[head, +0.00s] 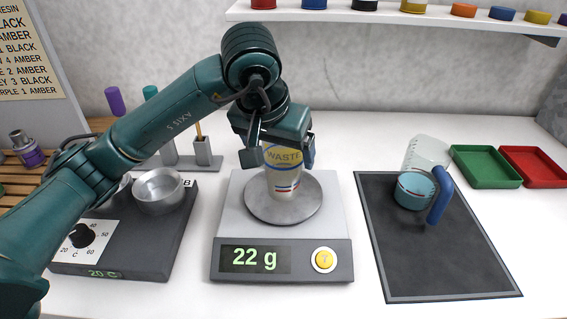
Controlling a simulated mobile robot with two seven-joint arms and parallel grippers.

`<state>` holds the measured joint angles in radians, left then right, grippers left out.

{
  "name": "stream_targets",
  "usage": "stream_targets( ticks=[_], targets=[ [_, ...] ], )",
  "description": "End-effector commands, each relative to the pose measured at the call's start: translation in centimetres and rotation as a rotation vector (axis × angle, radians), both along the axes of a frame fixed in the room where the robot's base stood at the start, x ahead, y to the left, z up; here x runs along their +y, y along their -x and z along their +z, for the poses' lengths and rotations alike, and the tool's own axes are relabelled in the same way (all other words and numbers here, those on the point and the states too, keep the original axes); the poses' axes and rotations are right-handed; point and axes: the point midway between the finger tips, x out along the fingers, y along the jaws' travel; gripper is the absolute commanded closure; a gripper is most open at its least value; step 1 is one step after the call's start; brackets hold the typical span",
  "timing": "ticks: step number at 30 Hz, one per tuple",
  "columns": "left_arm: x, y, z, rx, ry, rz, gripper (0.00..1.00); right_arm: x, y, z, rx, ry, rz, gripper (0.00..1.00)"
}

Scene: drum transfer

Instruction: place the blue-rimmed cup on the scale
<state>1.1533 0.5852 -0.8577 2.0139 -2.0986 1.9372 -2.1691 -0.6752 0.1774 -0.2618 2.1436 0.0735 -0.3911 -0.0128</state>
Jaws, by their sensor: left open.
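The blue-rimmed cup (283,187), pale with a yellow "WASTE" marking, stands upright on the round metal pan of the scale (232,218). The scale's green display reads 22 g, and a yellow button sits beside it. My left gripper (280,156) is open above and around the cup's upper part, one finger on each side. I cannot tell whether a finger touches the cup. The gripper body is just behind and above the cup's rim. My right gripper is out of view.
A hotplate (178,232) with metal bowls stands left of the scale. A dark mat (425,255) on the right holds a teal cup with a blue handle (414,190). A shelf (400,15) hangs above.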

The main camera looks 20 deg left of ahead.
Motion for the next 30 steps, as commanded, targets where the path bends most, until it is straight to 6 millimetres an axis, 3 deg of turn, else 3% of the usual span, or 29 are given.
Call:
stream_targets(
  ticks=[3, 8, 25, 30],
  targets=[
    [0.1, 0.8, 2.3, -0.006, 0.001, 0.0, 0.15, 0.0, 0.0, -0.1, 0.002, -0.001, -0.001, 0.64],
    [0.3, 1.6, 4.3, -0.003, 0.0, 0.002, 0.15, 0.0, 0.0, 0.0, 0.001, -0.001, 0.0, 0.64],
    [0.3, 2.0, 5.0, 0.0, 0.001, 0.002, 0.15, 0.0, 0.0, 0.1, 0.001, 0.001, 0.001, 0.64],
    [0.3, 2.0, 7.7, 0.0, 0.001, 0.002, 0.15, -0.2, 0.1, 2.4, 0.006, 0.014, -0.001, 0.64]
  ],
)
